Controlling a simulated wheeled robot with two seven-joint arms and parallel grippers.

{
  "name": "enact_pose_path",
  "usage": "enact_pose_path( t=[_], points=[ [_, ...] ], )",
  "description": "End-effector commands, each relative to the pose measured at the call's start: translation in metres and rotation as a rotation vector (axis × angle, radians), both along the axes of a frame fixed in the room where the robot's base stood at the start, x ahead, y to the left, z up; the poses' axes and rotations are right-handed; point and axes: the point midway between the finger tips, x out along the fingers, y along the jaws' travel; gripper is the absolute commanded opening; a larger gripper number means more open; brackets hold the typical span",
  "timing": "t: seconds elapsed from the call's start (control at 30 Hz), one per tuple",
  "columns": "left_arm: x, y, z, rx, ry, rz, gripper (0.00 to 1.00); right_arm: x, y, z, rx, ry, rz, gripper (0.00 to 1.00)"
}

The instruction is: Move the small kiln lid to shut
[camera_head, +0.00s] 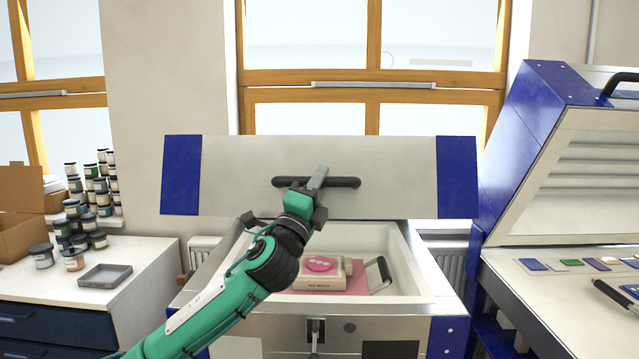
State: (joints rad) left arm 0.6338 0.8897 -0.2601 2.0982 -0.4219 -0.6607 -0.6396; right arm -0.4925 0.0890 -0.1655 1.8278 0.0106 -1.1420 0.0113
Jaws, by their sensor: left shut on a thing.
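The small kiln stands in the middle of the view. Its lid (400,160), silver with blue ends, is raised above the kiln box (412,240), and the box interior shows below it. A dark bar handle (345,183) runs across the lid's front. My left gripper (316,181) is at the handle and shut on it near its middle. The fingers hide part of the handle. Inside the box a cream block (322,283) with a pink disc (319,264) lies on a pink base (356,279). My right gripper is not in view.
A larger blue kiln (540,130) with a raised lid stands at the right, with coloured tiles (566,262) on its light ledge. At the left, a cabinet holds stacked jars (96,185), a grey tray (105,276) and a cardboard box (22,215). A window is behind.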

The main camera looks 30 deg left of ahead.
Motion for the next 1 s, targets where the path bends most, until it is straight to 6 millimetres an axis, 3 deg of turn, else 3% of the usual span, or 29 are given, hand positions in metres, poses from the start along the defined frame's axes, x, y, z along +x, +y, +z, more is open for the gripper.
enact_pose_path(
  t=[0.17,0.2,0.23,0.67,1.0],
  points=[
    [0.000,0.000,0.000,0.000,0.001,0.000,0.00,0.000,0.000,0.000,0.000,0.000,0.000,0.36],
    [0.000,0.000,0.000,0.000,0.001,0.000,0.24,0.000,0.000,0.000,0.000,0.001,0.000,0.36],
    [0.000,0.000,0.000,0.000,0.001,0.000,0.29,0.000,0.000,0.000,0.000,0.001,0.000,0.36],
    [-0.007,0.000,-0.007,0.001,0.002,0.000,0.29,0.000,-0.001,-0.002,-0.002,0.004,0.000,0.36],
    [-0.049,-0.004,-0.036,0.001,0.003,-0.001,0.29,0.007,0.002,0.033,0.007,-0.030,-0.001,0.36]
  ],
)
